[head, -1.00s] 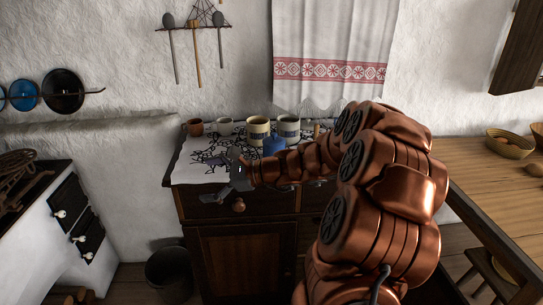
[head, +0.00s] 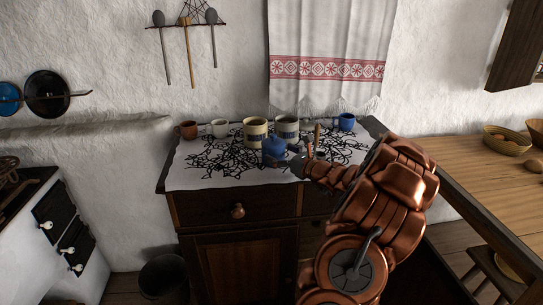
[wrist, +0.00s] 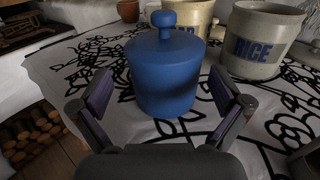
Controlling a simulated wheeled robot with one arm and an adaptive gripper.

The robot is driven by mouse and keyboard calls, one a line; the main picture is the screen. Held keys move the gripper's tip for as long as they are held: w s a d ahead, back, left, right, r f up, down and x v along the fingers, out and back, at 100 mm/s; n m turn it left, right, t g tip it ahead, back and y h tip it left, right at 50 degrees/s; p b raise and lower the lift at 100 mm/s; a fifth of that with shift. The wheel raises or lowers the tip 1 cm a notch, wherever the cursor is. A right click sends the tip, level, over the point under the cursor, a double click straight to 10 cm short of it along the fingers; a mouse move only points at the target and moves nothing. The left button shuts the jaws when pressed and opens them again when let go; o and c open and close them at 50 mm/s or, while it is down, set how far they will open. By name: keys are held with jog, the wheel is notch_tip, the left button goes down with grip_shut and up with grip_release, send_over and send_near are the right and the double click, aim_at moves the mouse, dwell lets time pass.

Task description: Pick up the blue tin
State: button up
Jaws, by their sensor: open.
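The blue tin (head: 274,151), with a knobbed lid, stands upright near the front of the cloth-covered cabinet top. It also shows in the wrist view (wrist: 165,75), straight ahead and between the fingers. My gripper (wrist: 160,108) is open, with one finger on each side of the tin's lower part in the picture. I cannot tell whether the fingers touch it. In the head view my gripper (head: 292,160) is just right of the tin, at about its height.
Behind the tin stand a canister (head: 255,131) and the RICE canister (wrist: 262,40). A brown cup (head: 188,130), a white cup (head: 219,128) and a blue mug (head: 346,122) stand along the back. The front left of the cloth (head: 205,175) is clear.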

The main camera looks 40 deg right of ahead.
jog(key=shift+w+d+p, duration=0.15)
jog(key=shift+w+p, duration=0.15)
jog(key=shift+w, duration=1)
jog(key=shift+w+d+p, duration=0.15)
jog(key=shift+w+p, duration=0.1)
jog(key=shift+w, duration=1.05)
jog(key=c, duration=1.3)
jog(key=shift+o, duration=0.2)
